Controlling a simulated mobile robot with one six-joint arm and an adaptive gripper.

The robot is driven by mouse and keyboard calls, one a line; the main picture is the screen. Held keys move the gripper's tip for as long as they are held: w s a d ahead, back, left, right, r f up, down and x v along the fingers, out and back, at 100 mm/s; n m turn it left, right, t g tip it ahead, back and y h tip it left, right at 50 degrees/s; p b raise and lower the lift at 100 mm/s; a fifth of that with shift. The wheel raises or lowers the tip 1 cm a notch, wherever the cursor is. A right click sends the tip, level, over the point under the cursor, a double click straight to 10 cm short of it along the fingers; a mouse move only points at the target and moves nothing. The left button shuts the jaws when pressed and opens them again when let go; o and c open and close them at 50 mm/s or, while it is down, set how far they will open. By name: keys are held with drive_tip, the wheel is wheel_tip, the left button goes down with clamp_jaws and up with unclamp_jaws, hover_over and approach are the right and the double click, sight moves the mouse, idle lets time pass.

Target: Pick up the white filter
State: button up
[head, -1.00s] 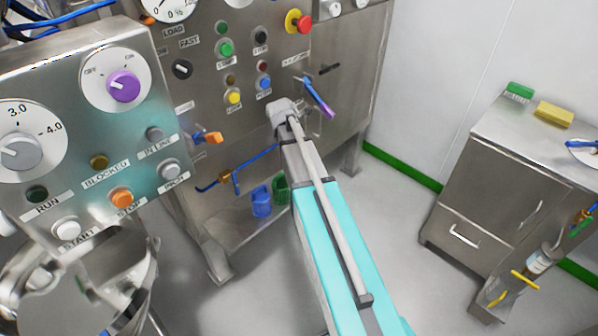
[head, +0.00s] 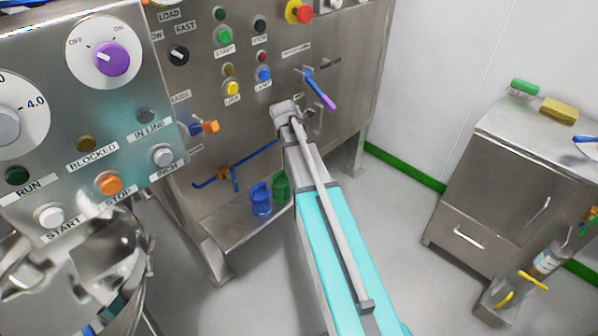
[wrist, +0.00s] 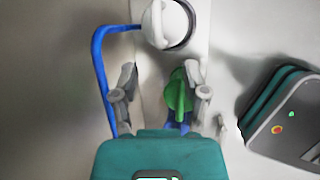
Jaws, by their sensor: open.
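A white rounded piece (wrist: 157,24) with a dark ring at its right side shows at the top of the wrist view; it may be the white filter, but I cannot be sure. My gripper (wrist: 164,96) is open below it, with its two fingers apart. A green piece (wrist: 180,92) with blue under it shows between the fingers, close to the right one; I cannot tell whether they touch. In the head view the fingers are hidden behind my arm. A pale labelled cylinder (head: 546,262) with yellow handles stands low at the right there.
A steel control panel (head: 130,120) is close at the left. A purple-ended lever (head: 322,92) sticks out near my arm. Blue (head: 260,198) and green (head: 280,184) jugs stand on a low shelf. A blue pipe (wrist: 102,70) bends left of my gripper.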

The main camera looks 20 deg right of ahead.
drive_tip(key=shift+b+x, duration=1.45)
drive_tip(key=shift+x, duration=0.5)
drive_tip(key=shift+b+x, duration=2.3)
drive_tip(key=shift+x, duration=0.25)
drive_tip(key=shift+w, duration=0.15)
clamp_jaws()
